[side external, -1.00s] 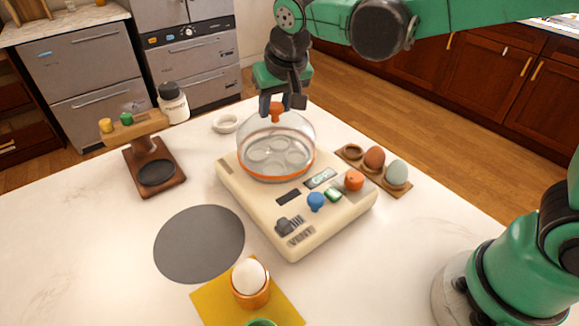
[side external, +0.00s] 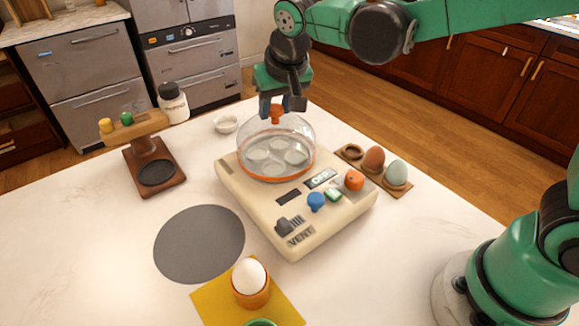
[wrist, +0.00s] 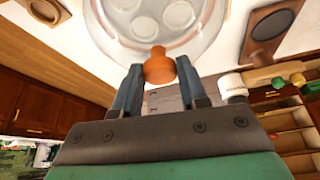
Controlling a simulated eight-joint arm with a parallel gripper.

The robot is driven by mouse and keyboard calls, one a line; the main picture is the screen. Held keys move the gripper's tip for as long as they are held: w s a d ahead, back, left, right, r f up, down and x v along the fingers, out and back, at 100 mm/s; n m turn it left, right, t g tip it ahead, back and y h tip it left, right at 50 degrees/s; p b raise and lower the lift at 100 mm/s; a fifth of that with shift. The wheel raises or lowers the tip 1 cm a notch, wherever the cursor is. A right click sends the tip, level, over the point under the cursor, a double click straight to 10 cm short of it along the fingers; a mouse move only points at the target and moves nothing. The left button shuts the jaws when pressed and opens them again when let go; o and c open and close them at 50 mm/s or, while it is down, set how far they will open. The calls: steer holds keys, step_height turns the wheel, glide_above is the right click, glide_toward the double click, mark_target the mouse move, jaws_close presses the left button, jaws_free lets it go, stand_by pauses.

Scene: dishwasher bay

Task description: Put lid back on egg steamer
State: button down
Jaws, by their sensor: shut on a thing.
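The egg steamer (side external: 250,203) is a cream base with a screen, an orange knob, blue and green buttons and a vent slider. Its clear dome lid (side external: 300,130) has an orange knob (side external: 276,114) on top and sits over the steamer's round tray, with an orange ring at the bottom. Whether the lid's rim is fully seated cannot be told. My gripper (side external: 280,104) is above the steamer with its fingers shut on the lid's knob. In the wrist view the orange knob (wrist: 159,67) is between the two fingers, with the clear lid (wrist: 205,20) beyond.
A grey round mat (side external: 199,244) lies front left. An egg in an orange cup (side external: 250,284) stands on a yellow mat at the front. A wooden holder with two eggs (side external: 374,158) is close right of the steamer. A wooden stand (side external: 153,170) and white bottle (side external: 173,104) stand left.

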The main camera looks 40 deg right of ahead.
jaws_free()
stand_by(0.4)
steer(key=shift+r, duration=0.1)
steer(key=shift+r, duration=3.45)
jaws_close()
